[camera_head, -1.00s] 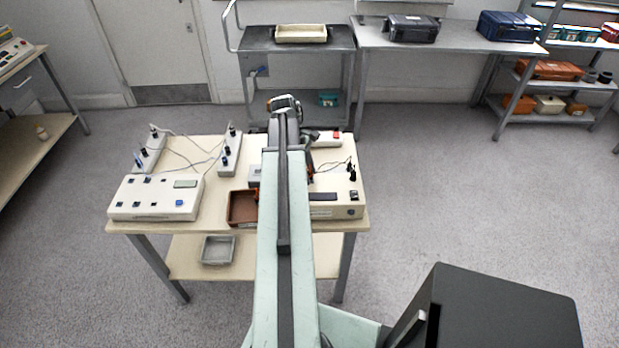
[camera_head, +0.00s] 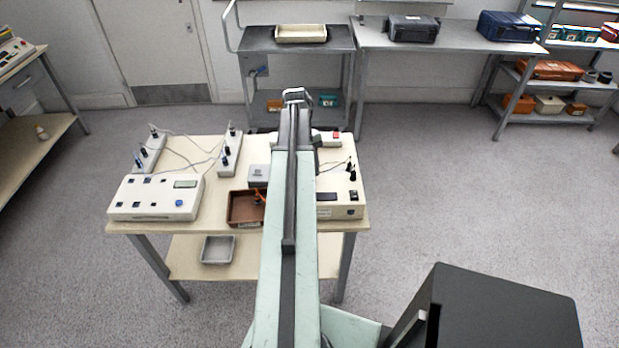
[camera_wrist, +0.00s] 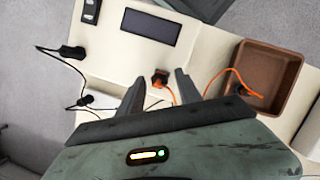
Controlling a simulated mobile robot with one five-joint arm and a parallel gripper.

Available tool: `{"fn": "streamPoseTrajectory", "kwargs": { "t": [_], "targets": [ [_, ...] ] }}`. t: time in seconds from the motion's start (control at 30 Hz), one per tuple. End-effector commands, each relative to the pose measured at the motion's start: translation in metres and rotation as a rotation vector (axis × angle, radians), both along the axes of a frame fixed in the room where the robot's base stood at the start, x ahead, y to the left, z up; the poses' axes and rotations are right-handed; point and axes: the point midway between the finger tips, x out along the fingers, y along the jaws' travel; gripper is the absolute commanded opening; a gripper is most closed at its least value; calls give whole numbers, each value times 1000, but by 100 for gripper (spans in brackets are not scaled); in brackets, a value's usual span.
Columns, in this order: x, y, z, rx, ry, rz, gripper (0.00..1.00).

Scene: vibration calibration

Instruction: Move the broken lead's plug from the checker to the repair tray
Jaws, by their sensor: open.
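The checker is a cream box with a dark display; it shows in the wrist view (camera_wrist: 205,60) and at the table's right in the head view (camera_head: 350,200). The tray also shows in the head view (camera_head: 232,207).
Black plugs (camera_wrist: 72,52) with black leads are on the checker's left in the wrist view. A cream unit (camera_head: 155,200) and two socket strips (camera_head: 229,153) stand at the table's left. A grey box (camera_head: 258,175) stands behind the brown tray.

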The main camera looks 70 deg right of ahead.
Motion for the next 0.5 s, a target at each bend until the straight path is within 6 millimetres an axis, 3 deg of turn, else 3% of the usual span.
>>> {"fn": "streamPoseTrajectory", "kwargs": {
  "t": [0.17, 0.33, 0.5],
  "targets": [
    [0, 0, 0, 0, 0, -13, 41],
    [0, 0, 0, 0, 0, -12, 0],
    [1, 2, 0, 0, -1, 25, 0]
  ]
}}
